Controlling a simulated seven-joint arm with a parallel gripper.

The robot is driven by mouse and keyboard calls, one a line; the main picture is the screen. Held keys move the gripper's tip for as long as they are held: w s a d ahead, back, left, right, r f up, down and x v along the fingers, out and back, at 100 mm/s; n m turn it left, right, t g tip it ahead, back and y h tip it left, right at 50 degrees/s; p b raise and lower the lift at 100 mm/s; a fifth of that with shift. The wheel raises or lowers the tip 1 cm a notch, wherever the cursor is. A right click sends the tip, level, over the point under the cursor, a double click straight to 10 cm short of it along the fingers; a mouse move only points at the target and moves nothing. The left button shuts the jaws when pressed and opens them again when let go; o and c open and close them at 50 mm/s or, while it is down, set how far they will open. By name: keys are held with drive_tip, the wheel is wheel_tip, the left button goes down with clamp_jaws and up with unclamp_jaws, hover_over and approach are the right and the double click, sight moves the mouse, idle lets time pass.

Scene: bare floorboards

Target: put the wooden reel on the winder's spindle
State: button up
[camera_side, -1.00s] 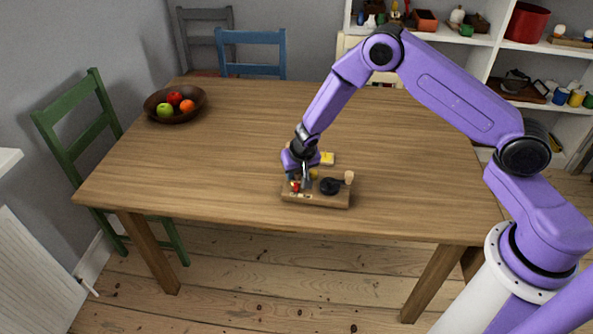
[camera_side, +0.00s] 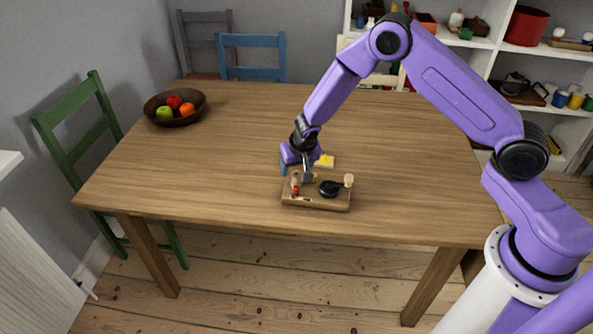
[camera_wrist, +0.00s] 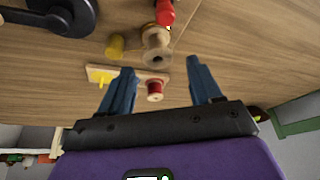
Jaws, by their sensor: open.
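The winder has a wooden base (camera_side: 318,203), with a black crank part (camera_side: 329,188) and a pale wooden knob (camera_side: 349,181). In the wrist view the black part (camera_wrist: 62,18) is at the upper left. The wooden reel (camera_wrist: 156,40) stands beside a red piece (camera_wrist: 165,11) at the winder's left end; the reel is small and brown in the side view (camera_side: 295,179). I cannot tell whether it is around the spindle. My gripper (camera_wrist: 160,66) is open, its blue fingers apart and clear of the reel; in the side view it (camera_side: 306,176) is just behind the winder's left part.
A yellow cylinder (camera_wrist: 115,45) stands beside the reel. A fruit bowl (camera_side: 152,106) is at the table's far left. Most of the tabletop is clear.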

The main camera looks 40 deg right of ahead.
drive_tip(key=shift+r, duration=1.95)
drive_tip(key=shift+s+r, duration=0.1)
drive_tip(key=s+a+r+n+g, duration=0.15)
drive_tip(key=s+r+n, duration=0.25)
drive_tip(key=s+r, duration=0.4)
drive_tip(key=s+a+r+n, duration=0.2)
drive_tip(key=s+r+n, duration=0.25)
drive_tip(key=s, duration=0.55)
drive_tip(key=s+d+r+n+g, duration=0.1)
drive_tip(key=s+d+n, duration=0.1)
drive_tip(key=s, duration=0.5)
drive_tip(key=s+d+r+n+y, duration=0.1)
drive_tip(key=s+d+r+n, duration=0.1)
drive_tip(key=s, duration=0.5)
drive_tip(key=s+d+r+n+g, duration=0.1)
drive_tip(key=s+d+r+n, duration=0.1)
drive_tip(key=s+n, duration=0.2)
drive_tip(key=s, duration=0.3)
drive_tip(key=shift+s+d+r+g+y, duration=0.2)
drive_tip(key=shift+s+d+g+y, duration=0.15)
drive_tip(key=shift+s+y, duration=0.05)
drive_tip(key=shift+c, duration=0.3)
